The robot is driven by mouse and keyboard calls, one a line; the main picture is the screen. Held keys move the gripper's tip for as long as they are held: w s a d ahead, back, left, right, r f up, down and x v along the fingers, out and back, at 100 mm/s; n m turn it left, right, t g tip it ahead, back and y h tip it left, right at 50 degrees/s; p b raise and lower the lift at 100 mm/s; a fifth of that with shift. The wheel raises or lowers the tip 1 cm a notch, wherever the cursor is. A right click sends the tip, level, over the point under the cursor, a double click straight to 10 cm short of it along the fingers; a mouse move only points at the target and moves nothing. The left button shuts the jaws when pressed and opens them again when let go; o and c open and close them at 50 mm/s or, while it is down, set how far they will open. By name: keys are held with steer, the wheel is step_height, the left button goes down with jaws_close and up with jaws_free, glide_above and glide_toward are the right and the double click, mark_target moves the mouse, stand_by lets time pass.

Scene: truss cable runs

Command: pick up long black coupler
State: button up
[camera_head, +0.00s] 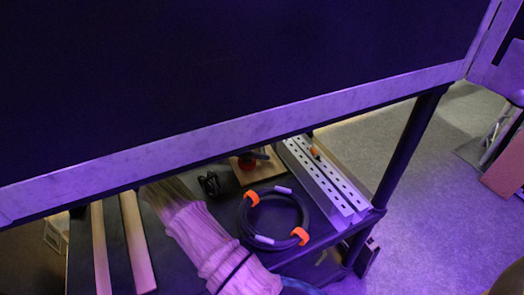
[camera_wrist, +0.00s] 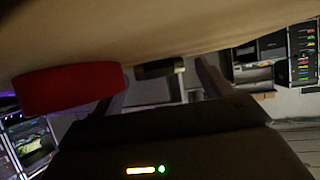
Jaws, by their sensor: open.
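A dark cylinder with a paler end, which looks like the long black coupler (camera_wrist: 158,69), shows in the wrist view against the edge of a tan surface. My gripper (camera_wrist: 165,84) is open, with one finger on each side of the coupler in the picture. I cannot tell how far beyond the fingertips the coupler is, and I see no contact. A red round piece (camera_wrist: 70,88) is close by on the left. In the head view a small dark shape lies by a red piece (camera_head: 247,162) on a wooden board (camera_head: 268,172). My gripper is not visible there.
A large dark panel with a pale edge (camera_head: 250,118) covers the upper head view. Below it, a dark shelf holds a black cable coil with orange clips (camera_head: 273,217), perforated metal rails (camera_head: 322,180), a pale sleeved bundle (camera_head: 210,240) and wooden strips (camera_head: 136,240).

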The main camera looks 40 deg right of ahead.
steer(key=c, duration=1.1)
step_height(320, 180, up, 10)
steer(key=p, duration=0.2)
steer(key=shift+p, duration=0.4)
steer(key=shift+w, duration=0.1)
